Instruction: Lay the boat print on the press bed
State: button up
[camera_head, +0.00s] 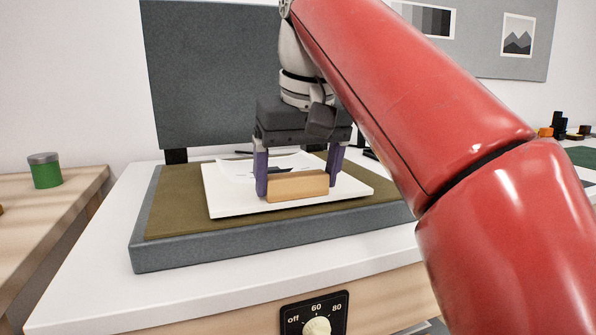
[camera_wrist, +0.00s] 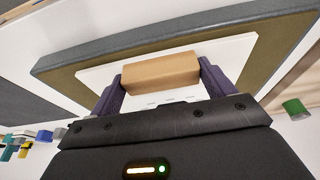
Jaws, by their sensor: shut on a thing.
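My gripper (camera_head: 298,186) is shut on a tan wooden block (camera_head: 297,188), with a purple finger at each end. The block also shows between the fingers in the wrist view (camera_wrist: 160,71). It stands on a white board (camera_head: 226,206), which bears a print (camera_head: 236,170) with dark marks, partly hidden by the gripper. The picture on the print cannot be made out. The board is over the olive pad (camera_head: 165,215) of the grey press bed (camera_head: 180,255), inside its edges. Whether it touches the pad or hovers just above is hard to tell.
The press's grey upper plate (camera_head: 210,70) stands raised behind the bed. A dial (camera_head: 315,318) is on the front of the white-topped bench (camera_head: 90,270). A green jar (camera_head: 45,172) stands on a wooden table at left. My red arm covers the right side.

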jog(key=shift+f, duration=0.35)
jog(key=o, duration=1.3)
jog(key=shift+p+v, duration=1.65)
jog(key=shift+v, duration=2.35)
jog(key=shift+f, duration=0.1)
